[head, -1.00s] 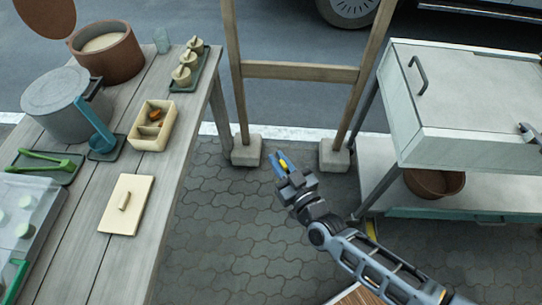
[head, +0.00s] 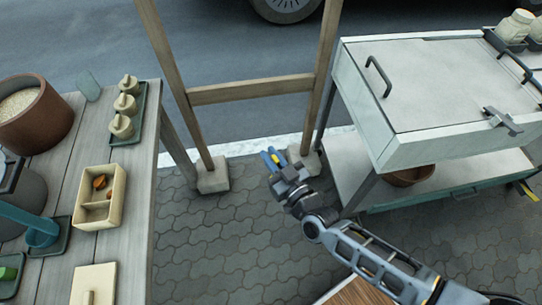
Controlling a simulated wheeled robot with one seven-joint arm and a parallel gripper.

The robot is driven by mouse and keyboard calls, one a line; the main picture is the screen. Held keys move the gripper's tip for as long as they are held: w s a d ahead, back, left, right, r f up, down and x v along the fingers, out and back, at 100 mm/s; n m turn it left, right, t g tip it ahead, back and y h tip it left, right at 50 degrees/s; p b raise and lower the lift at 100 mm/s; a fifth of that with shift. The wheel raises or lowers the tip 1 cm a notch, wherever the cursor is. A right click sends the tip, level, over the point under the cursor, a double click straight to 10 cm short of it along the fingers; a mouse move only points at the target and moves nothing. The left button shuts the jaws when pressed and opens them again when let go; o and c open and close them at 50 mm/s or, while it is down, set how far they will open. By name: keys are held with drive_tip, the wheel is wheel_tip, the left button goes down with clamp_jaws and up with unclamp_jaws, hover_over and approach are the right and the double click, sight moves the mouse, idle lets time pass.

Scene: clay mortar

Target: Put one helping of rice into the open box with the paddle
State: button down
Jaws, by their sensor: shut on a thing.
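My gripper (head: 271,157) is over the paving, away from the tables, with its blue fingers close together. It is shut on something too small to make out. The open box (head: 99,197) is cream, on the left table. Its back compartment holds small orange and dark pieces; the front part looks empty. The rice (head: 17,102) is pale, in a round brown tub (head: 50,122) at the far left, cut by the picture edge. I cannot make out a paddle.
Left table: a tray (head: 143,108) with cream lidded jars, a glass (head: 88,87), a teal ladle (head: 42,233), a grey pot (head: 28,190) and a cream lid (head: 95,283). A wooden frame (head: 250,92) stands behind my gripper. A white cabinet (head: 440,90) stands right.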

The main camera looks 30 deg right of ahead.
drive_tip(key=shift+s+a+f+b, duration=0.1)
drive_tip(key=shift+s+f+b, duration=0.1)
drive_tip(key=shift+f+b, duration=0.6)
wheel_tip(320, 180, down, 2)
drive_tip(key=shift+f+b, duration=0.2)
drive_tip(key=shift+b, duration=0.7)
drive_tip(key=shift+r, duration=0.2)
